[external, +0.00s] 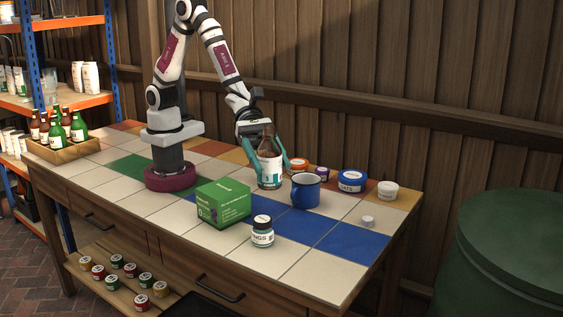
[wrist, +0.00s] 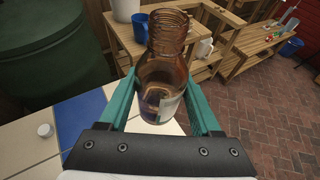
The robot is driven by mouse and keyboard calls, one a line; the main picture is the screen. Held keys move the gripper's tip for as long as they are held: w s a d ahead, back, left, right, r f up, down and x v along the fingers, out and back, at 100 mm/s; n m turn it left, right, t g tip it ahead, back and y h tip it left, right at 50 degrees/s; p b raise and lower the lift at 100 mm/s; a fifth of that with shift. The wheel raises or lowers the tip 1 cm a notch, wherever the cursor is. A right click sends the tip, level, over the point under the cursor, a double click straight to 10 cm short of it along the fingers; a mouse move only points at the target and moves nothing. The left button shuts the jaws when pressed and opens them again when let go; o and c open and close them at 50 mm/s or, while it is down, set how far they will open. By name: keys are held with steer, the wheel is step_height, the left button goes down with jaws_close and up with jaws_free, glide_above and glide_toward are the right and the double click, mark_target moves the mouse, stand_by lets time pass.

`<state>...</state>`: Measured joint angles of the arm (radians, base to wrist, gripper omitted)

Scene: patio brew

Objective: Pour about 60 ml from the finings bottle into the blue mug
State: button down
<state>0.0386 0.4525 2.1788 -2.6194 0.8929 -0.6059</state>
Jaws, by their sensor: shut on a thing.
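My gripper (external: 268,165) has its teal fingers closed around a brown glass bottle (external: 269,143) with a white and teal label. The bottle is upright and just left of the blue mug (external: 305,191); I cannot tell whether its base touches the tiles. In the wrist view the bottle (wrist: 166,50) shows an open threaded mouth without a cap, between the fingers of my gripper (wrist: 165,95). Its label is too small to read. The blue mug stands upright on the tiles; its inside is mostly hidden. I cannot make the mug out in the wrist view.
A green box (external: 223,203) and a dark-capped jar (external: 262,232), its label ending in "NGS", stand in front. A blue tub (external: 351,182), a white tub (external: 387,191) and a small white cap (external: 368,221) are to the right. A bottle crate (external: 57,147) is far left.

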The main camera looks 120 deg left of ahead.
step_height(320, 180, up, 19)
steer(key=s+a+r+n+t+y, duration=0.2)
steer(key=a+n+y, duration=0.85)
steer(key=a, duration=0.65)
steer(key=s+a+f+n+g+y, duration=0.1)
steer(key=s+a+n+g+y, duration=0.6)
steer(key=s+a, duration=0.55)
step_height(320, 180, down, 31)
steer(key=s+d+t+y, duration=0.1)
steer(key=shift+d+r, duration=0.1)
steer(key=shift+d, duration=0.05)
